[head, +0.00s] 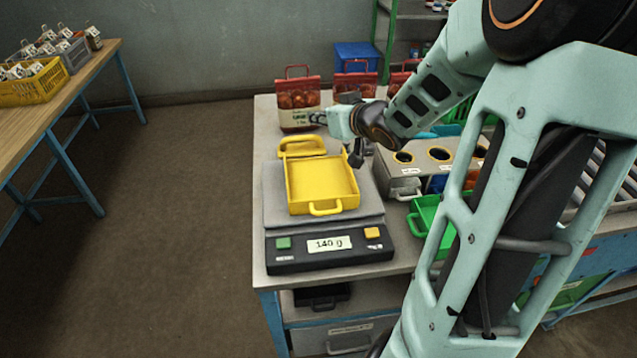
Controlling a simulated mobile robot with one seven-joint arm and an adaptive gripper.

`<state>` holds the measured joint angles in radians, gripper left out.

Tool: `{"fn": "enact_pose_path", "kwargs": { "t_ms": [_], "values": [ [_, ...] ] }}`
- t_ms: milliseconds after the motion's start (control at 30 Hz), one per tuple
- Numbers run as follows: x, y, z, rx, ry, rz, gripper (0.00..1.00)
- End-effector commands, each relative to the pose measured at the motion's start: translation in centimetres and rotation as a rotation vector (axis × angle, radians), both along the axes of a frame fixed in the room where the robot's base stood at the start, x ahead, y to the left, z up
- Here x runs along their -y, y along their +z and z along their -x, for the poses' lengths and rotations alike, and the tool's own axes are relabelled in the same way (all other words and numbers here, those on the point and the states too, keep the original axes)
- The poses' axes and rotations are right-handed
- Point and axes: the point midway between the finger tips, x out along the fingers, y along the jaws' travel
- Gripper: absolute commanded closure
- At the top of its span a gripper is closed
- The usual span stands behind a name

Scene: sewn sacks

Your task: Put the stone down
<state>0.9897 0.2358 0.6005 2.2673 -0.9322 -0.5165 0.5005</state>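My gripper (318,118) is at the back of the table, just in front of a red sack (299,98) with a carry loop and a pale label. It points left and is seen from the side, small and partly behind my wrist, so I cannot tell if its fingers are open or shut. I cannot make out a stone in this view. An empty-looking yellow tray (322,184) with handles sits on the scale (330,250), below and in front of my gripper. The scale's display (329,244) reads 140 g.
More red sacks (355,79) stand along the table's back edge. Right of the scale are a grey holder with round holes (440,155) and a green tray (428,212). My arm hides much of the right side. A wooden table (65,95) with crates stands far left.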

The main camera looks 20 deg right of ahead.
Motion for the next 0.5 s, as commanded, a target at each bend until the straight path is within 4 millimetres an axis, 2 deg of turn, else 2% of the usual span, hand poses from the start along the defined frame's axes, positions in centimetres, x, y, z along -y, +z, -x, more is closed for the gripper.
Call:
{"fn": "enact_pose_path", "kwargs": {
  "t_ms": [167,267,367,500],
  "values": [
    [3.3,0.3,2.4,-0.002,0.052,-0.004,1.0],
    [5.5,-0.1,4.9,-0.004,0.094,-0.01,1.0],
    [7.5,-1.1,8.2,-0.005,0.136,-0.017,1.0],
    [8.8,-2.3,11.5,-0.005,0.175,-0.019,1.0]
  ]
}}
